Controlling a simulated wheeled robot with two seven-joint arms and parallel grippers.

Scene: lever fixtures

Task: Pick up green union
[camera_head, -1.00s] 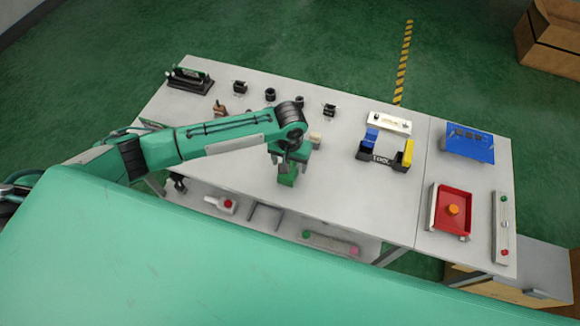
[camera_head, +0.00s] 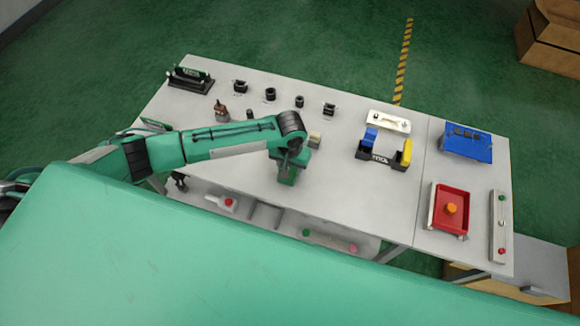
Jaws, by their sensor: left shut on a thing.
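My left gripper (camera_head: 287,178) hangs over the front middle part of the grey table, pointing down from the green arm that comes in from the left. It is shut on a small dark green piece at its tip, which I take to be the green union. The fingers and wrist hide most of the piece, and its height above the table is hard to tell. My right gripper is not in view.
Several black fittings (camera_head: 270,94) stand along the back. A beige block (camera_head: 314,139) is near my wrist. To the right are a black holder with blue and yellow parts (camera_head: 378,159), a blue box (camera_head: 467,147) and a red tray (camera_head: 437,222). The table's front middle is clear.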

